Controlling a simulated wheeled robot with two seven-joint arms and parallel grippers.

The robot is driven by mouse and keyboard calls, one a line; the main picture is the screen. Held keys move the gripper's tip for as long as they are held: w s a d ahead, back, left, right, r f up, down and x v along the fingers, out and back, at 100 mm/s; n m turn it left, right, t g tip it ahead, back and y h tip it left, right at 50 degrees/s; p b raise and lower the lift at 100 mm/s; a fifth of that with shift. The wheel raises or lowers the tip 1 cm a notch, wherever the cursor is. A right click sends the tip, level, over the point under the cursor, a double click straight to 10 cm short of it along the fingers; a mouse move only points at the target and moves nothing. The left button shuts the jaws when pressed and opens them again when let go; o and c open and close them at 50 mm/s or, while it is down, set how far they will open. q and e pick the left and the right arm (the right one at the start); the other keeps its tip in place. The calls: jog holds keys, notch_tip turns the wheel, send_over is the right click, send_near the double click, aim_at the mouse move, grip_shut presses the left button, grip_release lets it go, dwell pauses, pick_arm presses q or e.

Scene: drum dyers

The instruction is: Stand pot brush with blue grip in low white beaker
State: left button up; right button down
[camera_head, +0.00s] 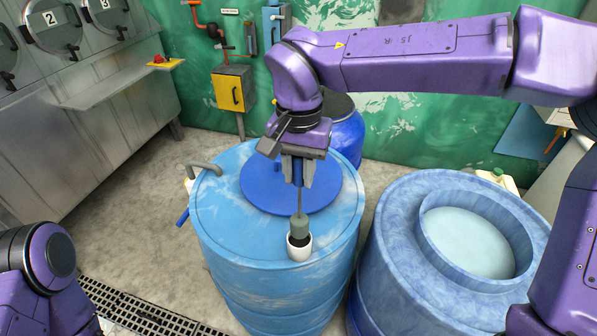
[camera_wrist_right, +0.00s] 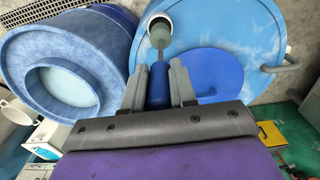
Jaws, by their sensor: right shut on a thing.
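The pot brush has a blue grip (camera_wrist_right: 158,88), a thin stem and a grey-green head (camera_head: 299,226). My right gripper (camera_head: 298,178) is shut on the blue grip and holds the brush upright, head down. The low white beaker (camera_head: 299,252) stands on the near part of the light blue drum's top. The brush head is at the beaker's dark mouth, its lower end seeming to be inside the rim; the exact depth is hard to tell. The beaker also shows in the right wrist view (camera_wrist_right: 153,18), partly behind the head. My left gripper is out of view; only part of that arm shows.
The light blue drum (camera_head: 225,215) carries a darker blue disc (camera_head: 262,190) behind the beaker. A larger blue tub (camera_head: 400,240) with a round opening stands at the right. A grey bent pipe (camera_head: 204,167) rises at the drum's left edge. Clear floor lies left.

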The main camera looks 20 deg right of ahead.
aim_at(299, 186)
jog(key=shift+f+b, duration=0.5)
jog(key=shift+f, duration=0.3)
jog(key=shift+s+f, duration=0.15)
jog(key=shift+f, duration=0.55)
jog(key=shift+f+b, duration=0.65)
jog(key=shift+f, duration=1.4)
jog(key=shift+f+p, duration=0.25)
jog(key=shift+p, duration=0.2)
jog(key=c, duration=0.8)
grip_release()
notch_tip(299, 186, up, 10)
jog(key=shift+r, duration=0.25)
